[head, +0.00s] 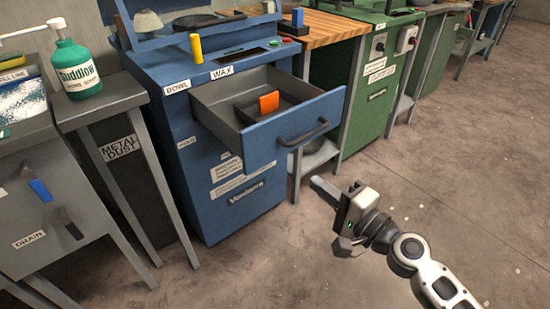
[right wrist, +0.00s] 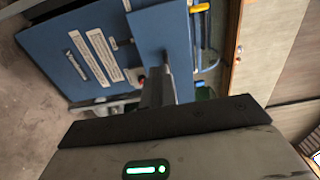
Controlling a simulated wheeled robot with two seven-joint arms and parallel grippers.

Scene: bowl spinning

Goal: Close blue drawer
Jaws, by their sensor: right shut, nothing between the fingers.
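The blue drawer (head: 293,132) stands pulled out of the blue machine (head: 225,190), with a dark bar handle (head: 303,133) on its front. An orange block (head: 269,103) shows inside it by a divider. My right gripper (head: 325,188) is shut and empty, below and to the right of the drawer front, apart from the handle. In the right wrist view the blue machine (right wrist: 95,50) and the drawer's blue front (right wrist: 160,28) show beyond the dark gripper body. My left gripper is in neither view.
A green machine (head: 365,100) and a wooden-topped bench (head: 320,28) stand to the right of the blue machine. A grey side table (head: 100,105) with a green bottle (head: 76,68) stands to the left. The floor (head: 470,200) at right is clear.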

